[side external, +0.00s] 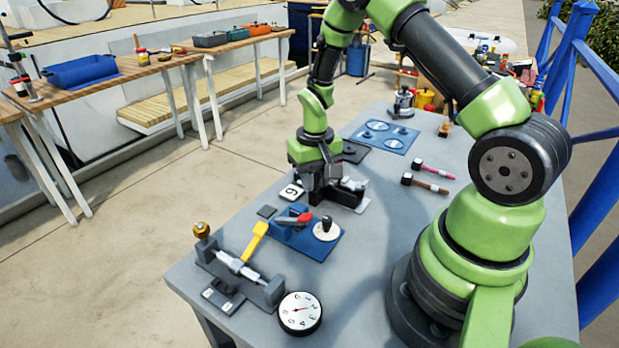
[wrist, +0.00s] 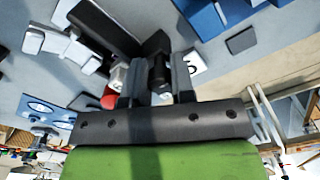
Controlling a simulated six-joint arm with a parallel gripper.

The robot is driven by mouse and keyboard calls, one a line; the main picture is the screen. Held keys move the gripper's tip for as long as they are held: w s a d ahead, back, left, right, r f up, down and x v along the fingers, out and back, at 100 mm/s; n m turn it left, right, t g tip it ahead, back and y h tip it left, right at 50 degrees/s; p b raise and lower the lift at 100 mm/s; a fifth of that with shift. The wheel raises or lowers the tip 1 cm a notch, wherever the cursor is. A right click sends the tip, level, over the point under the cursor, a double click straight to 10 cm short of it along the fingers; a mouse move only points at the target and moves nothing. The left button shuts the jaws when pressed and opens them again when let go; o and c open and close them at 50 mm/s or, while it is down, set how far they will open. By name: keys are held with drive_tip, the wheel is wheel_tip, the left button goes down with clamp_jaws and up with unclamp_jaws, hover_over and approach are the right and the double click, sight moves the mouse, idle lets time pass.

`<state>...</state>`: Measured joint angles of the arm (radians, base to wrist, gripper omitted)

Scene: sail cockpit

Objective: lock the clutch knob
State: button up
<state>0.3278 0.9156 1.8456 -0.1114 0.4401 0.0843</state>
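My gripper (side external: 326,186) points down over a dark fixture (side external: 346,197) with light metal parts, near the middle of the bench. In the wrist view my gripper (wrist: 159,82) has its two fingers apart, one on each side of a dark upright part (wrist: 159,62), which may be the clutch knob. I cannot tell whether the fingers press on it. A red round part (wrist: 108,98) shows just left of the fingers. The lower part of the fixture is hidden by my gripper in the side view.
A blue plate (side external: 320,244) with a red-handled lever (side external: 293,219) and a white disc stands in front. A yellow-handled part (side external: 254,241), a roller fixture and a round dial (side external: 299,313) are nearer. Two hammers (side external: 425,184) lie to the right. A blue panel (side external: 388,137) lies behind.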

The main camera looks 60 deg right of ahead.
drive_tip(key=m, duration=0.4)
drive_tip(key=shift+m, duration=0.3)
drive_tip(key=m, duration=0.4)
idle(0.3)
drive_tip(key=m, duration=0.4)
drive_tip(key=shift+m, duration=0.3)
